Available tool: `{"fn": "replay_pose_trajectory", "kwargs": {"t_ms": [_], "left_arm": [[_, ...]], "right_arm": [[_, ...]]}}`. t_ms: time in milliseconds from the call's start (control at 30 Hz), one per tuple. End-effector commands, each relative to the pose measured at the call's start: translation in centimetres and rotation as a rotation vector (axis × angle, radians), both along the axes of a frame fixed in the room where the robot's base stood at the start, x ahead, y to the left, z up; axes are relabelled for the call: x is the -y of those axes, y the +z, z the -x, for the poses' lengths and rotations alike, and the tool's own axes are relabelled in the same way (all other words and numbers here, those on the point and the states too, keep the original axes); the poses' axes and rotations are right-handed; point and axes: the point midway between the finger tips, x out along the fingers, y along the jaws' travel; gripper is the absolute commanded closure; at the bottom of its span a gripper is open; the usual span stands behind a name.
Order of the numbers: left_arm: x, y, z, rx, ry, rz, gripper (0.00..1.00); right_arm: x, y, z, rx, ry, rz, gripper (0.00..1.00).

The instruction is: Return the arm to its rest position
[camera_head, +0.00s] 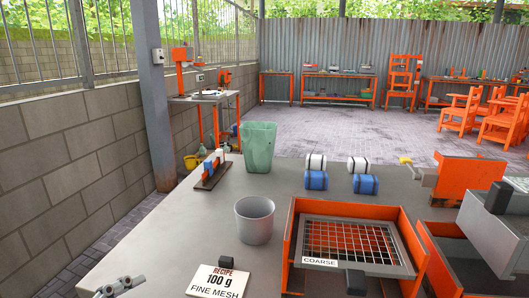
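A small metallic part at the bottom left edge (122,287) looks like the tip of my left gripper. It is low over the near left corner of the grey table (165,235), with most of it cut off by the frame. I cannot tell whether it is open or shut, and I see nothing held in it. My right gripper is not in view.
On the table stand a green translucent bin (258,147), a grey cup (254,220), a recipe card (219,281), an orange tray with a "COARSE" mesh (347,243), blue and white rolls (315,180), and an orange-and-grey machine (470,178). The left table is mostly clear.

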Motion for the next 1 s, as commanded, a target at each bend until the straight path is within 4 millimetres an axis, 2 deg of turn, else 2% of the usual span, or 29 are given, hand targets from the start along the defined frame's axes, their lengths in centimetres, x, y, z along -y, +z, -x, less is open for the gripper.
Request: {"fn": "replay_pose_trajectory", "kwargs": {"t_ms": [167,300,400,600,767,1000], "left_arm": [[-1.7,-1.4,3.3,0.066,-0.313,-0.423,0.0],[-4.0,-2.1,6.5,0.096,-0.656,-0.796,0.0],[-5.5,-2.3,8.4,0.096,-0.862,-0.976,0.0],[-8.1,-2.1,11.3,0.072,-1.202,-1.21,0.0],[-9.9,-1.6,13.4,0.044,-1.445,-1.326,0.0],[-10.7,-9.4,12.3,0.014,-1.483,-1.308,0.0]], "right_arm": [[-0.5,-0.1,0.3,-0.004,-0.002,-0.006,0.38],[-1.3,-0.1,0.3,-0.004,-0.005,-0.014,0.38],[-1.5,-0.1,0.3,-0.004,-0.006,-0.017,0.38],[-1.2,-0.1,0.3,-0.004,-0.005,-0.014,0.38],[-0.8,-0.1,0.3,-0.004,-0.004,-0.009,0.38],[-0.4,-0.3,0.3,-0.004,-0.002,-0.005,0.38]]}}
